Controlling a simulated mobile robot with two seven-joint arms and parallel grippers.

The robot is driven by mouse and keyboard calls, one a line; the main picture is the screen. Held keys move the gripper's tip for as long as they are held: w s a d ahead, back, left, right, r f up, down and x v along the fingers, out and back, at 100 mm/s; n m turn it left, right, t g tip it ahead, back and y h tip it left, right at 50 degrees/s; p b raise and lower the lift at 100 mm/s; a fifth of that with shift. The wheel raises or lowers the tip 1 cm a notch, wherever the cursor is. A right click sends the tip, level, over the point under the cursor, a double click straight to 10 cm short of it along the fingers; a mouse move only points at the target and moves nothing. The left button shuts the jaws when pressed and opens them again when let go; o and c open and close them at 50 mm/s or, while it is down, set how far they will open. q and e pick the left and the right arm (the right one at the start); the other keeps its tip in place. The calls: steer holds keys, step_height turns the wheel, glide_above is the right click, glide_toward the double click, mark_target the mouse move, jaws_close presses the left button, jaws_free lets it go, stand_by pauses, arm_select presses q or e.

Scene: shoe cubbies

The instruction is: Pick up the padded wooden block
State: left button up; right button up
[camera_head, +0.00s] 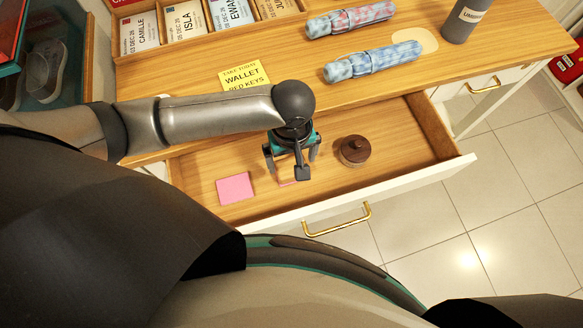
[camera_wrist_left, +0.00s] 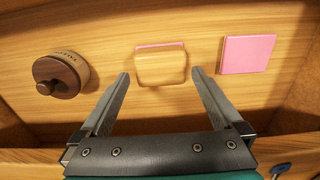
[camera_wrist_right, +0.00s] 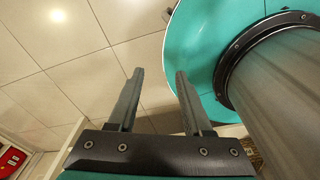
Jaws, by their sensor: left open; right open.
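The padded wooden block (camera_wrist_left: 161,68) lies in the open drawer, a small light-wood block with a strip of pink showing along its far edge in the left wrist view. In the head view it is mostly hidden under my left gripper, with only a bit of it (camera_head: 286,172) showing. My left gripper (camera_head: 292,160) is over the drawer, pointing down. Its open fingers (camera_wrist_left: 160,74) are either side of the block in the left wrist view, with gaps on both sides. My right gripper (camera_wrist_right: 157,74) is open and empty, over the tiled floor beside my teal base.
In the drawer, a pink pad (camera_head: 235,188) lies left of the block and a round dark wooden lidded pot (camera_head: 354,150) right of it. The drawer front (camera_head: 400,190) has a brass handle. Above, the tabletop holds a yellow note (camera_head: 243,76), two rolled umbrellas (camera_head: 373,61) and a grey bottle (camera_head: 465,18).

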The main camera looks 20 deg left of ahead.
mark_target(291, 166)
arm_select(q)
step_height(291, 166, down, 4)
steer(key=shift+a+r+b, duration=0.1)
steer(key=shift+b, duration=0.65)
steer(key=c, duration=1.1)
arm_select(e)
steer(key=shift+w+d+f, duration=0.3)
steer(key=shift+f, duration=0.2)
steer(key=shift+w+d+f, duration=0.25)
steer(key=shift+w+f, duration=0.05)
steer(key=shift+f, duration=0.2)
